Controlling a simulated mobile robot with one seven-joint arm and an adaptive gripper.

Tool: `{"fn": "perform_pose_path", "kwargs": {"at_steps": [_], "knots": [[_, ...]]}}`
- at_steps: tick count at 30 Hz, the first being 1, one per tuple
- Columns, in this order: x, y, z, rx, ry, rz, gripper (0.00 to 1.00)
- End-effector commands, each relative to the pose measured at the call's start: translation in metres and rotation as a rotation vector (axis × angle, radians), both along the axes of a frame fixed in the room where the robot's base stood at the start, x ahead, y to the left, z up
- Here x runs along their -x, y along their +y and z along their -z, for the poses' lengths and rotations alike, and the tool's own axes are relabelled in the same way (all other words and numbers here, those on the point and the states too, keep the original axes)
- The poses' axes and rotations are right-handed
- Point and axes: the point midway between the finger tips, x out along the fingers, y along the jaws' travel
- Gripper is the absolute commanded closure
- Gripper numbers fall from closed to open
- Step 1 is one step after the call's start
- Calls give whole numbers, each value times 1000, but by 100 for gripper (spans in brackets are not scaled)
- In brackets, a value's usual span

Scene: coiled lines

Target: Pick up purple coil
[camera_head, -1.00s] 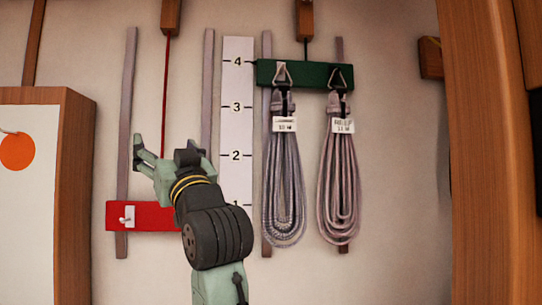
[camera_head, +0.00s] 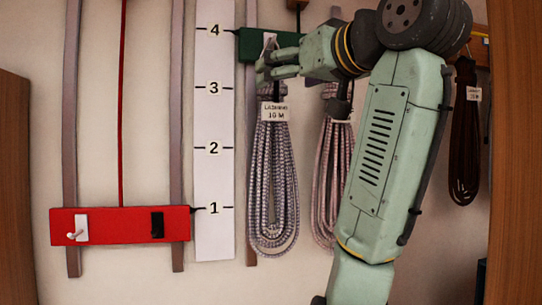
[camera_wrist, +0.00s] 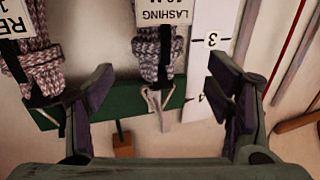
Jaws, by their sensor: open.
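The purple-grey coil (camera_head: 272,195), labelled LASHING 10 M, hangs upright from a hook on the green board (camera_head: 254,46). A pinker coil (camera_head: 330,185) hangs to its right, partly hidden by my arm. My gripper (camera_head: 262,67) is at the top of the purple-grey coil, in front of its hook. In the wrist view, which is upside down, my gripper (camera_wrist: 161,80) is open. The purple-grey coil's bound top (camera_wrist: 156,58) and white hook loop lie between the spread fingers. I cannot tell the depth gap, and no contact shows.
A red board (camera_head: 120,224) with a white hook and a black patch is at lower left. A numbered white strip (camera_head: 214,170) stands left of the coils. A dark brown coil (camera_head: 464,140) hangs at right. Wooden panels flank both sides.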

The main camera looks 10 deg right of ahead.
Motion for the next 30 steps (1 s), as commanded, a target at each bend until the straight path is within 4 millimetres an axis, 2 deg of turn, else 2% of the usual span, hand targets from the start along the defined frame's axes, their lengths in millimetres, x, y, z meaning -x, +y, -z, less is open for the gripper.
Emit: {"fn": "perform_pose_path", "kwargs": {"at_steps": [3,8,16,24,30], "knots": [[-15,4,-1,0,1,0,27],[-26,6,-2,1,0,0,27],[-64,14,-1,-1,0,0,27],[-68,15,2,0,-1,0,27],[-68,15,2,0,-1,0,41]]}}
